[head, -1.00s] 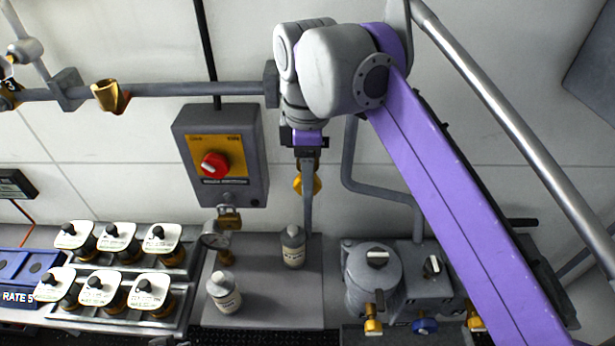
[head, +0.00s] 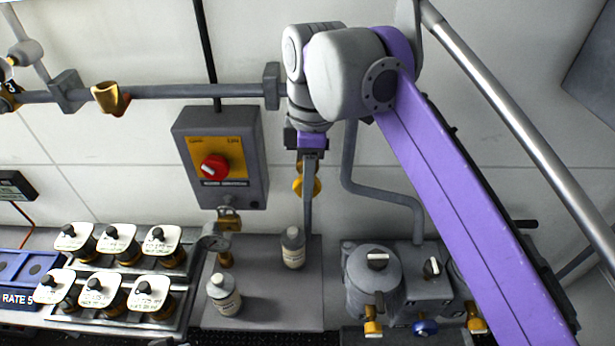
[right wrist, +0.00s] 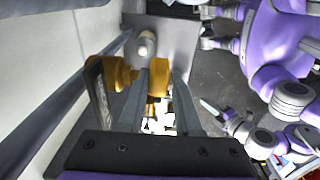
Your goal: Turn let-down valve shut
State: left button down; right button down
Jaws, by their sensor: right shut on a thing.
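A yellow valve fitting (head: 307,184) sits by the wall beneath the right wrist, partly hidden by the fingers. In the right wrist view, yellow parts (right wrist: 158,80) show between the long grey fingers, with a yellow knob (right wrist: 112,73) to their left. My right gripper (head: 308,200) points down, seen edge-on in the head view, and is shut on the yellow valve part; its fingers also show in the right wrist view (right wrist: 160,90). The exact contact is hard to see. No valve label is readable.
A grey box with a red knob (head: 214,167) is on the wall to the left. Two bottles (head: 292,248) (head: 223,294) stand on a grey plate (head: 275,305). White-capped jars (head: 117,238) fill a rack at left. Grey equipment (head: 374,280) stands at right.

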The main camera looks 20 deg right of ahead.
jog(key=y, duration=0.2)
jog(key=shift+d+t+y, duration=0.3)
jog(key=shift+d+t, duration=0.05)
jog(key=shift+t, duration=0.05)
jog(key=y, duration=0.2)
jog(key=shift+s+d+f+t+y, duration=0.1)
jog(key=shift+d+f+t+y, duration=0.1)
jog(key=shift+t+y, duration=0.15)
jog(key=shift+d+f+t+y, duration=0.15)
jog(key=shift+t+y, duration=0.3)
jog(key=shift+y, duration=0.8)
jog(key=y, duration=0.2)
jog(key=shift+s+d+f+t+y, duration=0.1)
jog(key=shift+f+t+y, duration=0.05)
jog(key=shift+t+y, duration=0.15)
jog(key=y, duration=0.1)
jog(key=y+b, duration=0.1)
jog(key=y, duration=0.1)
jog(key=shift+d+f+t, duration=0.1)
jog(key=shift+f+t, duration=0.2)
jog(key=shift+t, duration=0.1)
jog(key=shift+f+t+y+b, duration=0.15)
jog(key=shift+t+y+b, duration=0.55)
jog(key=shift+y, duration=0.9)
